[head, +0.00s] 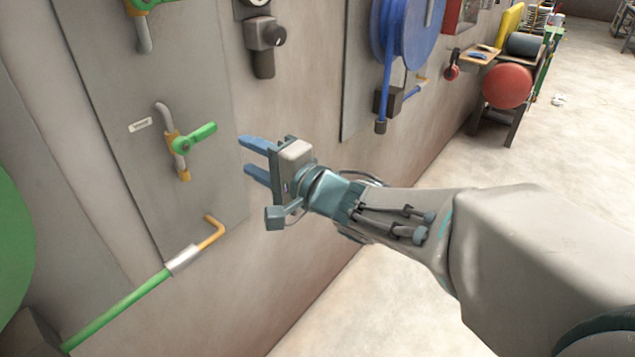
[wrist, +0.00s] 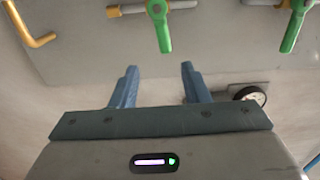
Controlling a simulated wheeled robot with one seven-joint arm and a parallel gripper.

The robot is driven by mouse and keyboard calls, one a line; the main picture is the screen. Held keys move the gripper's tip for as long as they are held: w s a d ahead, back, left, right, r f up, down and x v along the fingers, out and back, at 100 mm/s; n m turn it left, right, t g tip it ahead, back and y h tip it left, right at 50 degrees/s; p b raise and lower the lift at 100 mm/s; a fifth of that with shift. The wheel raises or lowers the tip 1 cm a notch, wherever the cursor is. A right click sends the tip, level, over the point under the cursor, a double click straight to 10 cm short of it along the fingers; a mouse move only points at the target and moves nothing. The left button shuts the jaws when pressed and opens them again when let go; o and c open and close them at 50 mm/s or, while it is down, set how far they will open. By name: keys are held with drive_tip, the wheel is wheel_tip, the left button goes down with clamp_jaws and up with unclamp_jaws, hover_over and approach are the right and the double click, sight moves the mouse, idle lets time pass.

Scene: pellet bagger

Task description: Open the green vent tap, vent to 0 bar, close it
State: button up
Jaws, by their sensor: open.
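The green vent tap (head: 197,138) sits on a short upright pipe on a grey wall panel, beside a small white label too blurred to read for sure. Its green lever points right, out across the pipe. In the wrist view the lever (wrist: 158,28) hangs at the top, crosswise to its pipe. My gripper (head: 243,155) is open and empty, its blue fingers pointing at the panel from the right of the tap, apart from it. In the wrist view the gap between the fingertips (wrist: 159,68) lies just below the lever's end. No reading shows on the gauge (wrist: 249,95).
A second green tap (head: 146,4) is above, also in the wrist view (wrist: 293,27). A yellow bent pipe (head: 215,230) with a green hose (head: 118,308) is below. A dark knobbed fitting (head: 263,45) and a blue hose reel (head: 408,32) are on the wall.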

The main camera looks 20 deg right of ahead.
drive_tip(key=d+r+n+g+h+p, duration=0.1)
drive_tip(key=d+n+h+p, duration=0.1)
drive_tip(key=d+h+p, duration=0.55)
drive_tip(key=s+d+f+n+g+h+p, duration=0.1)
drive_tip(key=s+n+g+h+p, duration=0.2)
drive_tip(key=s, duration=1)
drive_tip(key=n+g+p, duration=0.2)
drive_tip(key=n+g, duration=0.3)
drive_tip(key=g, duration=0.1)
drive_tip(key=shift+s+d+p, duration=0.15)
drive_tip(key=shift+d+p, duration=0.15)
drive_tip(key=shift+d, duration=0.1)
drive_tip(key=shift+f, duration=0.1)
